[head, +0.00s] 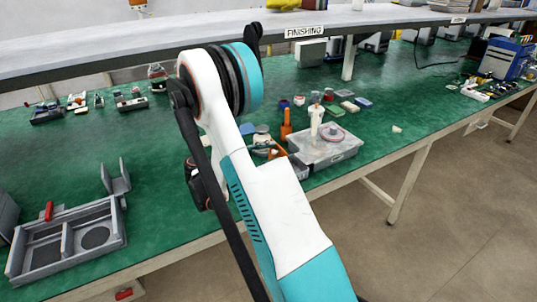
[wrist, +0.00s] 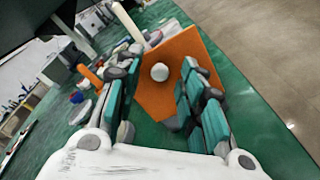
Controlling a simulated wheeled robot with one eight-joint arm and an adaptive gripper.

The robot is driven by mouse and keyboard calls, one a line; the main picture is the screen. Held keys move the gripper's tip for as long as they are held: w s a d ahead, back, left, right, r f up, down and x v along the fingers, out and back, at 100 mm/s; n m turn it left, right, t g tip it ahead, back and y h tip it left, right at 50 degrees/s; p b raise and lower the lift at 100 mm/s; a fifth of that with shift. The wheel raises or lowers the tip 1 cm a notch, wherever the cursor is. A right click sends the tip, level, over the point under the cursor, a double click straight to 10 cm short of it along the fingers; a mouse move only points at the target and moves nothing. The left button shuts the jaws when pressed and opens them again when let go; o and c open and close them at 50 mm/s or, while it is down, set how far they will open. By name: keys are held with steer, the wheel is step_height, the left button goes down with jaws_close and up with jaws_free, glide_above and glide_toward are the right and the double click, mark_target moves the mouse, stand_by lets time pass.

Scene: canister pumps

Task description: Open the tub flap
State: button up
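In the wrist view, an orange panel (wrist: 160,95) with a round white knob (wrist: 160,72) lies in front of my gripper (wrist: 162,68). The gripper's two teal-and-grey fingers are spread, one on each side of the knob, with a gap to it in the picture. I cannot tell how far the fingertips are from the panel. In the head view, a clear grey tub (head: 340,155) stands near the bench's front edge, with a white upright cylinder (head: 316,119) at it. My gripper (head: 264,145) is left of the tub, partly hidden by my arm, with orange showing beside it.
An orange bottle (head: 286,126) and small coloured parts stand behind the gripper. A grey compartment tray (head: 68,238) with a raised plate and red handle is at left. A blue bin (head: 505,58) stands far right.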

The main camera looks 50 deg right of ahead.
steer(key=v, duration=1.1)
steer(key=shift+a, duration=0.35)
steer(key=shift+o, duration=0.5)
steer(key=shift+w, duration=0.1)
